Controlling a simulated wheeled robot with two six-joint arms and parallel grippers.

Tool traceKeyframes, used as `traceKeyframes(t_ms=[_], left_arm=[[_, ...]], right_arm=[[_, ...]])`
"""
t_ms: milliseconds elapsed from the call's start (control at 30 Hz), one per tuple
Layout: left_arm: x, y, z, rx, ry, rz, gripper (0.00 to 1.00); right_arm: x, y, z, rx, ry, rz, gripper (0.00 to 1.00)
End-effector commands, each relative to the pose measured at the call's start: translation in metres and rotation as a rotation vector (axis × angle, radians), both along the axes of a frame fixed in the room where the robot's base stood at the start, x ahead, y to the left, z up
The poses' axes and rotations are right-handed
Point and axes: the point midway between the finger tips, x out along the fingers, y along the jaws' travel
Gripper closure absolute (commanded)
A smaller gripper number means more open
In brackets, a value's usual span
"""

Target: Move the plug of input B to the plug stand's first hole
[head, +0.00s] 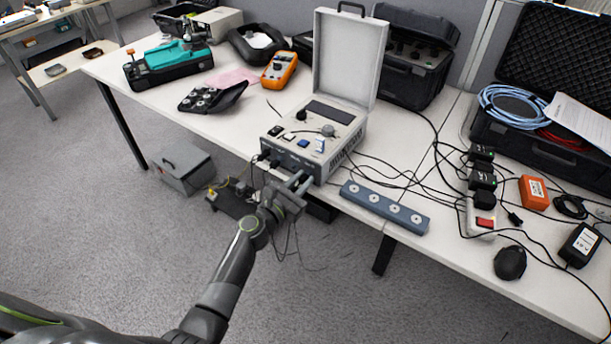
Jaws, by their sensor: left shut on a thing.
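The calibrator (327,125) is a grey case with its lid up, near the table's front edge. Its front panel carries sockets with dark plugs (262,156) at the left. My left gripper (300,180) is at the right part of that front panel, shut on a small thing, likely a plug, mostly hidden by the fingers. Whether it still sits in its socket I cannot tell. The plug stand (384,206) is a blue-grey bar with several round pale holes, lying right of the calibrator along the table's front edge. My right gripper is not in view.
Black cables run over the table (410,160) behind the plug stand to a power strip (480,218) with adapters. A black mouse (510,262) lies at the right. A multimeter (280,70) and an open black pouch (212,96) lie left. Thin cables hang below the front edge.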

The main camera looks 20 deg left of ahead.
Motion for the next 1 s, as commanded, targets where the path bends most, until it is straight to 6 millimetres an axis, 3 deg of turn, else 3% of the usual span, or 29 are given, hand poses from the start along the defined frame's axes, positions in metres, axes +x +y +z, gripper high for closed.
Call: traceKeyframes(t_ms=[233, 267, 433, 1000], left_arm=[[0.000, 0.000, 0.000, -0.015, 0.005, 0.000, 1.00], [0.000, 0.000, 0.000, -0.015, 0.005, 0.000, 0.78], [0.000, 0.000, 0.000, -0.013, 0.004, 0.000, 0.56], [-0.013, 0.005, 0.000, -0.009, 0.004, 0.001, 0.55]], right_arm=[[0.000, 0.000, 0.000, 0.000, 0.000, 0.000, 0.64], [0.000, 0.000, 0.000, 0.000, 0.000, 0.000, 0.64], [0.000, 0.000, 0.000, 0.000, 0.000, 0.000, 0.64], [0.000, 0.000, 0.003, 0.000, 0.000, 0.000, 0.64]])
